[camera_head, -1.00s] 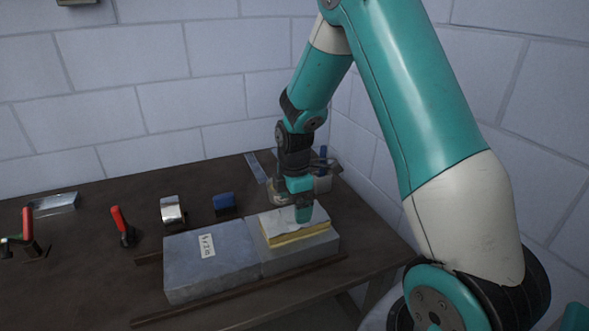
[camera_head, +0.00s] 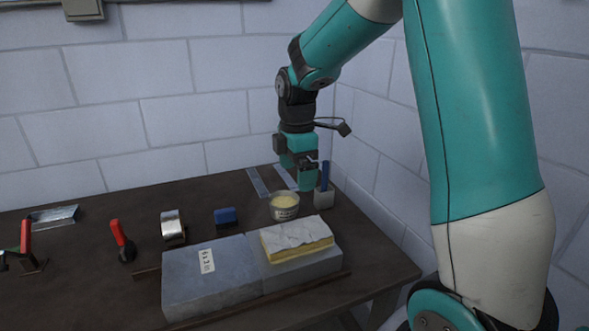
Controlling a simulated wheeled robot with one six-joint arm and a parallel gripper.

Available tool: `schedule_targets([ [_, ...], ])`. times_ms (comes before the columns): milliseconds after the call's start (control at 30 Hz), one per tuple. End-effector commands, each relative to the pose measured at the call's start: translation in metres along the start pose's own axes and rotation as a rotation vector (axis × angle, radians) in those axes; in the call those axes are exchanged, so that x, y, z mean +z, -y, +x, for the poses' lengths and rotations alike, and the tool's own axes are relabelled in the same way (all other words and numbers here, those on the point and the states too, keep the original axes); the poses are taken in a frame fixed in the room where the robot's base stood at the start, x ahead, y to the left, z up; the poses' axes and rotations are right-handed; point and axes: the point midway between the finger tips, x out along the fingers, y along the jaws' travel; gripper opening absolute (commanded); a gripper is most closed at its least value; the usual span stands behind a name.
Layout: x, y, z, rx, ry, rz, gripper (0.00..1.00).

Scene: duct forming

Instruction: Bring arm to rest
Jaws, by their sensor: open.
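My gripper (camera_head: 297,180) hangs from my teal arm (camera_head: 470,110) over the back right of the workbench. It points down, open, with nothing seen between its fingers. It is behind the round tin with pale contents (camera_head: 285,206) and just left of a small grey holder with a blue item (camera_head: 324,193). Whether its fingertips touch anything cannot be told. The grey duct piece (camera_head: 210,275) lies at the front of the bench, with a yellow-edged, foil-topped slab (camera_head: 297,239) on its right part.
The dark bench (camera_head: 90,280) also bears a tape roll (camera_head: 172,226), a blue block (camera_head: 225,216), a red-handled tool (camera_head: 122,241), another red-handled tool (camera_head: 28,246) and a metal channel (camera_head: 53,216). Metal strips (camera_head: 258,182) lie at the back. White block walls (camera_head: 180,120) stand behind and to the right.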

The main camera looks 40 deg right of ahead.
Motion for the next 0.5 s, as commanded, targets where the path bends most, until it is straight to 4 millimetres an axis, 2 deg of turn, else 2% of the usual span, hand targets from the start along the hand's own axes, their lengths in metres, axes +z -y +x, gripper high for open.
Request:
schedule_targets([
  [267,-0.001,0.0,0.0,0.0,-0.001,0.001,1.0],
  [333,-0.006,0.004,-0.002,0.003,-0.007,0.012,1.0],
  [433,-0.03,0.024,-0.01,0.013,-0.037,0.063,1.0],
  [500,-0.056,0.049,-0.019,0.017,-0.076,0.129,1.0],
])
